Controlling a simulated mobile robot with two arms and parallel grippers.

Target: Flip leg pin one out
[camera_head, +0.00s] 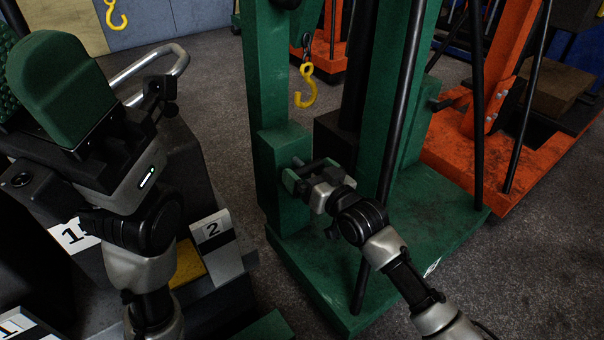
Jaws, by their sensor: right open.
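I cannot make out leg pin one for certain. My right gripper (300,178) is open, beside the low part of a green upright post (272,150). A dark bar shows close to its fingers; I cannot tell whether it is a pin or part of the gripper. Whether the fingers touch the post is unclear. The post stands on a green base (400,250). My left gripper (45,95) is large at the left, close to the camera, with green pads; its opening is not clear.
A yellow hook (306,88) hangs beside the green post. An orange frame (490,90) stands at right. Grey floor (215,100) is clear left of the post.

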